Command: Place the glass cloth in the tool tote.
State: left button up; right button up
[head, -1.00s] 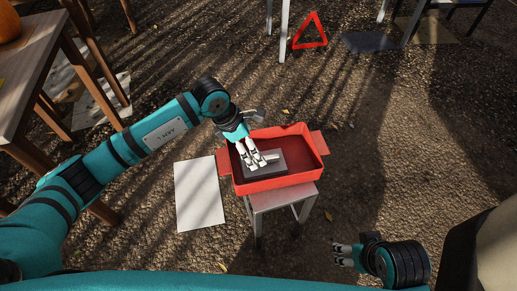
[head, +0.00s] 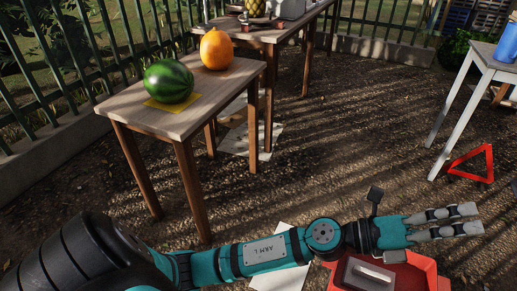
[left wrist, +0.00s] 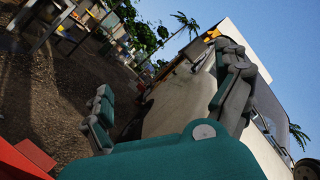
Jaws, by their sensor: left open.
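The red tool tote (head: 428,266) shows at the bottom right of the head view, cut off by the picture's lower edge. A flat grey item (head: 370,276) with a paler bar on it lies inside; I cannot tell whether it is the glass cloth. A flat yellow square (head: 152,104) lies under the watermelon on the wooden table. My left gripper (head: 473,219) is open and empty above and beyond the tote's right part. Its spread fingers also show in the left wrist view (left wrist: 165,100). My right gripper is out of view.
The wooden table (head: 200,105) holds a watermelon (head: 168,81) and an orange pumpkin (head: 216,49). A white-legged table (head: 452,105) with a blue bottle (head: 507,42) and a red warning triangle (head: 471,163) stand at right.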

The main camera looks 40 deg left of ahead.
pick_arm(q)
jog(key=w+a+f+n+t+y, duration=0.1)
jog(key=a+f+n+t+y, duration=0.3)
jog(key=a+n+y, duration=0.65)
jog(key=w+a+f+n+t+y, duration=0.1)
jog(key=a+f+n+t+y, duration=0.1)
jog(key=a+f+n+y, duration=0.8)
jog(key=s+a+f+n+g, duration=0.4)
jog(key=s+f+n+g, duration=0.6)
jog(key=s+f, duration=0.3)
jog(key=s+f+n+g+h, duration=0.1)
jog(key=s+g, duration=0.3)
jog(key=s, duration=0.6)
jog(key=shift+s+d+f+h, duration=0.3)
jog(key=shift+f+h, duration=0.15)
jog(key=shift+h, duration=0.1)
jog(key=shift+n, duration=0.25)
